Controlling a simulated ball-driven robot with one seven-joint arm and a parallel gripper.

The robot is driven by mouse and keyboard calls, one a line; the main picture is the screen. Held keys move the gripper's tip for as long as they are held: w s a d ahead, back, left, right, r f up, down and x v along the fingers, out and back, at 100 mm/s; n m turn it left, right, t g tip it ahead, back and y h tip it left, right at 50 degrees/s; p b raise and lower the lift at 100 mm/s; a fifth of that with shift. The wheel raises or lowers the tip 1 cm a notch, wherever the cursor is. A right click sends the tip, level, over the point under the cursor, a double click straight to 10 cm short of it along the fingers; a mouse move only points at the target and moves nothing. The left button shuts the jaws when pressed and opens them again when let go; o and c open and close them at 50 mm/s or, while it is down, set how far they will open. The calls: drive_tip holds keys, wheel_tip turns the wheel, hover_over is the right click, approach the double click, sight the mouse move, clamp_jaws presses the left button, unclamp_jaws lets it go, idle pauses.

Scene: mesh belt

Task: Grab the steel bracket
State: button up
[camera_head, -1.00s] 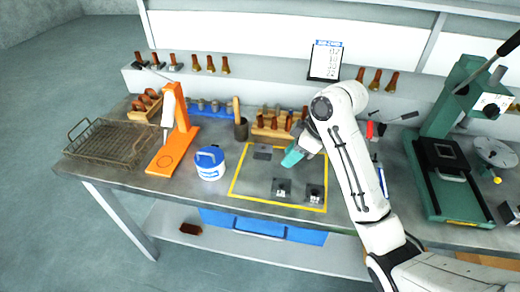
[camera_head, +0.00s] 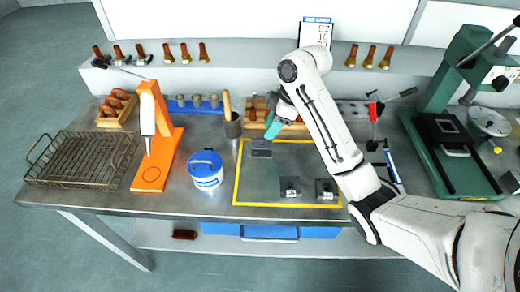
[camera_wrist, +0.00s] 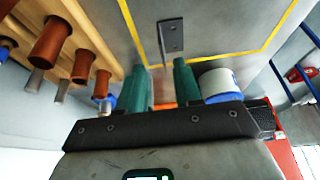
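The steel bracket (camera_head: 261,148) is a small dark grey piece at the back left inside the yellow-outlined area of the bench. In the wrist view the bracket (camera_wrist: 172,38) shows a flat face with two holes and a thin edge on its left, beyond the fingertips. My gripper (camera_head: 273,128) has teal fingers and is just behind the bracket in the head view. In the wrist view my gripper (camera_wrist: 160,78) has its fingers apart with nothing between them. Whether a fingertip touches the bracket I cannot tell.
Two dark labelled blocks (camera_head: 290,187) (camera_head: 326,189) stand at the front of the outlined area. A wooden rack of brown-handled tools (camera_wrist: 62,55) is close beside my gripper. A green press (camera_head: 440,145) stands right.

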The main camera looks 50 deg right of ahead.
sight(262, 141)
drive_tip(key=shift+a+p+x, duration=0.1)
drive_tip(key=shift+p+x, duration=0.2)
drive_tip(key=shift+x, duration=1.3)
drive_tip(key=shift+a+p+x, duration=0.15)
drive_tip(key=shift+p+x, duration=0.1)
drive_tip(key=shift+x, duration=1.3)
drive_tip(key=shift+c, duration=0.2)
clamp_jaws()
drive_tip(key=shift+r, duration=0.1)
